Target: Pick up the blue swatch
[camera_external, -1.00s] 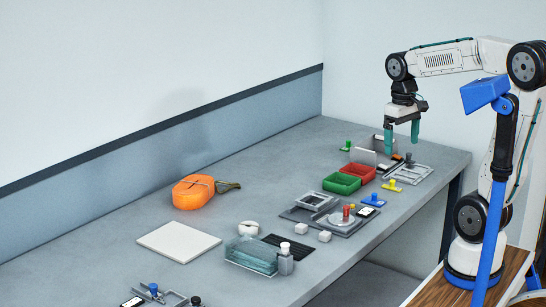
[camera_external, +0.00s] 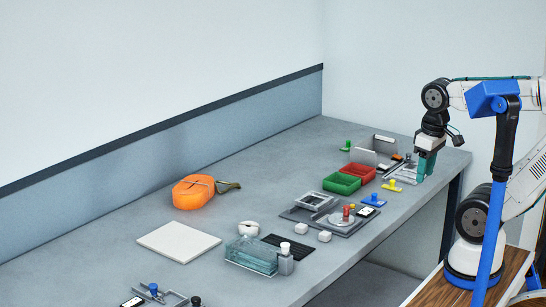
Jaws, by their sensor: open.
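A small blue piece with an upright knob (camera_external: 373,201) lies on the grey table near its right front edge, just right of a grey fixture; it looks like the blue swatch. My gripper (camera_external: 426,165) has teal fingers pointing down, apart, with nothing seen between them. It is low near the table's far right end, above and right of the blue piece and clear of it. The fingers partly cover a light grey frame (camera_external: 408,176); whether they touch it I cannot tell.
A yellow knobbed piece (camera_external: 392,186) lies between the blue piece and my gripper. Red (camera_external: 359,172) and green (camera_external: 342,183) bins stand to the left. The grey fixture (camera_external: 325,218) holds a round dial. An orange strap roll (camera_external: 193,192) lies farther left, with free table around it.

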